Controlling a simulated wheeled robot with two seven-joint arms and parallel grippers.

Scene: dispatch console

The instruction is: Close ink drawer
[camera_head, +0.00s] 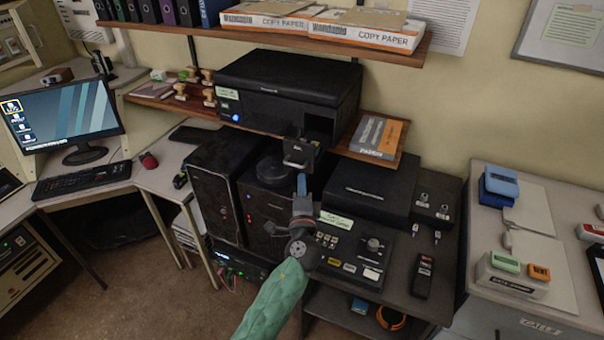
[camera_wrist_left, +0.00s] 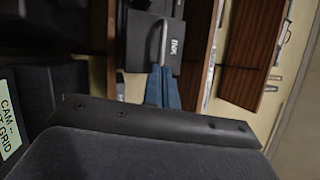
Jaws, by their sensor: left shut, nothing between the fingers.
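The ink drawer (camera_head: 298,153) is a small dark box front with a pale handle. It sticks out from the lower right front of the black printer (camera_head: 290,85), with a dark opening behind it. In the left wrist view the drawer front (camera_wrist_left: 192,45) shows the word INK turned round and a curved metal handle (camera_wrist_left: 163,42). My left gripper (camera_head: 301,184) is shut and empty, its blue fingers pointing at the drawer from just in front. In the wrist view its fingertips (camera_wrist_left: 162,72) overlap the drawer front near the handle; I cannot tell whether they touch. My right gripper is not in view.
Below are black equipment boxes (camera_head: 212,185) and a control panel (camera_head: 350,250). A higher shelf (camera_head: 270,37) holds copy paper. A monitor (camera_head: 62,115) stands left.

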